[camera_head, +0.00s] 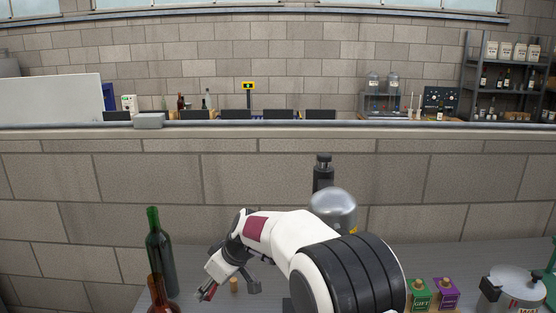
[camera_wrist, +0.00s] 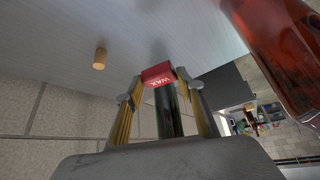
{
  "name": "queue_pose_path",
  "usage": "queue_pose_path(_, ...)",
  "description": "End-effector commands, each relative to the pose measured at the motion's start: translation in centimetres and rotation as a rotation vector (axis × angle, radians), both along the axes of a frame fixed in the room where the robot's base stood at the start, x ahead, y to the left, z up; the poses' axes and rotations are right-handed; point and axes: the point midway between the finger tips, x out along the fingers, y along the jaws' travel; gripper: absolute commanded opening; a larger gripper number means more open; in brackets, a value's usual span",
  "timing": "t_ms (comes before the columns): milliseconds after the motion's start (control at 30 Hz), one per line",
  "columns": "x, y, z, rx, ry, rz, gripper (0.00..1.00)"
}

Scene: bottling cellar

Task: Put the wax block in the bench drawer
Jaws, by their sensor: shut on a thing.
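The wax block (camera_wrist: 158,74) is red with white WAX lettering and sits between the fingertips of my gripper (camera_wrist: 157,85) in the wrist view. My gripper is shut on it. In the head view my gripper (camera_head: 230,290) hangs low over the grey bench top (camera_head: 430,258), and only a small red patch of the block (camera_head: 208,294) shows by the left finger. I cannot tell how far the block is above the bench. The bench drawer is not visible in either view.
A green bottle (camera_head: 159,252) and a red-brown bottle (camera_head: 160,296) stand left of my gripper. A cork (camera_head: 234,285) is close by. A green box (camera_head: 419,294), a purple box (camera_head: 445,293) and a steel pot (camera_head: 511,284) stand at right. A wall rises behind the bench.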

Motion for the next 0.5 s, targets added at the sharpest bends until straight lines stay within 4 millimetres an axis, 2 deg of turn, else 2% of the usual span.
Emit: queue_pose_path(500,-4.6,-3.4,-0.4,-0.001,0.000,-0.256,0.23)
